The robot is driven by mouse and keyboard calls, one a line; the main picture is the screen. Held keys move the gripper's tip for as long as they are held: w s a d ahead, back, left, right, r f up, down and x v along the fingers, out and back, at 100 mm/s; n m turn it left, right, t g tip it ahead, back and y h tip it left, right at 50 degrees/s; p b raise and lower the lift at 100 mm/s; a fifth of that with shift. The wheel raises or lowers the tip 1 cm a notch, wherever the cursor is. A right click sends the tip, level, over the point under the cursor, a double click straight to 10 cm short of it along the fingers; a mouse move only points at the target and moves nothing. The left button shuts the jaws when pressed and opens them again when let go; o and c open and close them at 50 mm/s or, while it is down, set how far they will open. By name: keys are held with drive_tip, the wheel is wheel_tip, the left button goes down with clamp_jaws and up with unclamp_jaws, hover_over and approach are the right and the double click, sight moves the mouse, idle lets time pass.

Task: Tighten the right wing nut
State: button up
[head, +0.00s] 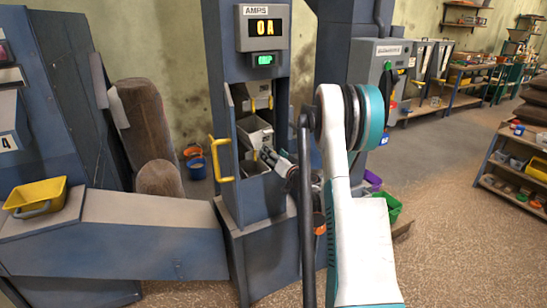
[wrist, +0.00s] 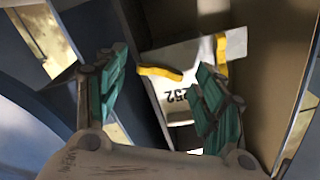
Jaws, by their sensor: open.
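A pale bucket (wrist: 205,52) marked "252" is in the wrist view, tilted in the picture, inside the elevator casing. Two yellow pieces that look like wing nuts are on it: a left one (wrist: 160,73) and a right one (wrist: 221,52), partly behind my right finger. My gripper (wrist: 162,64) is open, with its teal-padded fingers spread in front of the bucket and the left yellow piece showing between them. Contact cannot be told.
The casing (head: 228,60) has an open door with a yellow handle (head: 221,160) left of my gripper. Its display (head: 263,27) reads "0A", with a green light below. The casing walls (wrist: 265,75) leave little side room. A yellow tub (head: 35,197) sits on the left housing.

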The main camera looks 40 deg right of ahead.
drive_tip(key=shift+w, duration=0.2)
drive_tip(key=c, duration=1.1)
drive_tip(key=shift+o, duration=0.2)
drive_tip(key=m, duration=1.2)
